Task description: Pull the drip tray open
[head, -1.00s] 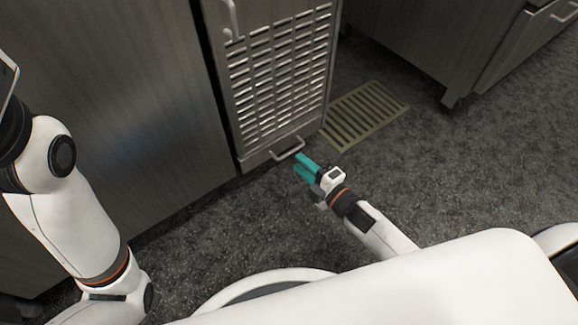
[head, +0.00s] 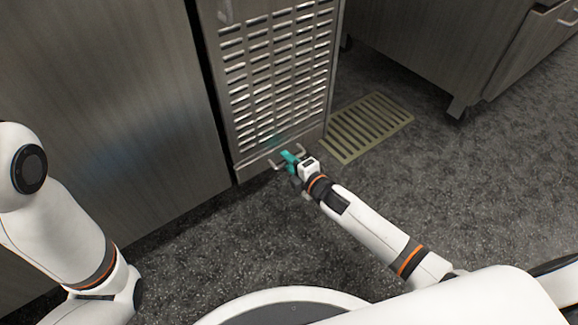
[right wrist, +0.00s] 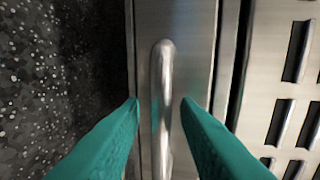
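The drip tray (head: 243,171) is a low steel front strip at the foot of the louvred cabinet, flush with it as far as I can see. Its bar handle (head: 274,165) is partly hidden by my right gripper (head: 288,158) in the head view. In the right wrist view the handle (right wrist: 163,95) runs upright between the two teal fingers of my right gripper (right wrist: 160,103). The fingers are apart, with a gap on each side of the bar. My left gripper is out of view; only my left arm shows at the left edge.
The louvred steel panel (head: 280,85) rises above the tray. A flat cabinet side (head: 110,90) stands to the left. A yellowish floor grate (head: 368,126) lies to the right, and another cabinet (head: 420,45) stands behind it. The dark speckled floor (head: 230,235) in front is clear.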

